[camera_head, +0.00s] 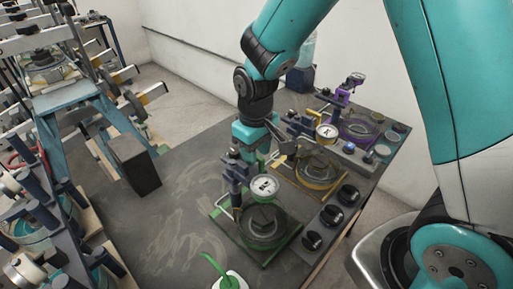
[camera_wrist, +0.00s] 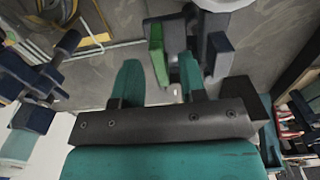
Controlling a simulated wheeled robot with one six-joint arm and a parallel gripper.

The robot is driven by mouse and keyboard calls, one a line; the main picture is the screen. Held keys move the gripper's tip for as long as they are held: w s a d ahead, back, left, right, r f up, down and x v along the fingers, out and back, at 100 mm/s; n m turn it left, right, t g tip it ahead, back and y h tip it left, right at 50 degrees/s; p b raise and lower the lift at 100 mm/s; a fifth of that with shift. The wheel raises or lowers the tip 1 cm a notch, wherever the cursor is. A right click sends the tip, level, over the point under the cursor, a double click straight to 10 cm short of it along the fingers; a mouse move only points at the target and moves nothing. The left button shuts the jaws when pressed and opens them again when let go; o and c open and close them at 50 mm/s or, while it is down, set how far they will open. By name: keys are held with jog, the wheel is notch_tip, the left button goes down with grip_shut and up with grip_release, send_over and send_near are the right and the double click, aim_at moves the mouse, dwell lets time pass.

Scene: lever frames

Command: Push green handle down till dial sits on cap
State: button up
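The green-trimmed lever frame (camera_head: 283,244) stands on the dark table in the head view. Its white-faced dial (camera_head: 264,186) shows above a dark round base, where the cap is hard to make out. I cannot tell the gap between dial and cap. My gripper (camera_head: 262,152) is behind the dial, over the rear of this frame. A green bar, seemingly the green handle (camera_wrist: 157,50), is just beyond the fingers, beside dark lever parts. In the head view the handle is not clearly visible.
A yellow frame (camera_head: 318,180) and a purple frame (camera_head: 357,130) stand close behind to the right. Several black knobs (camera_head: 331,215) line the right table edge. A green-stemmed white object (camera_head: 229,281) is in front.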

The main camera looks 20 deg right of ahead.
aim_at(256, 168)
grip_shut()
notch_tip(256, 168, down, 5)
jog(key=b, duration=0.3)
jog(key=shift+b, duration=0.35)
grip_release()
jog(key=shift+r, duration=0.1)
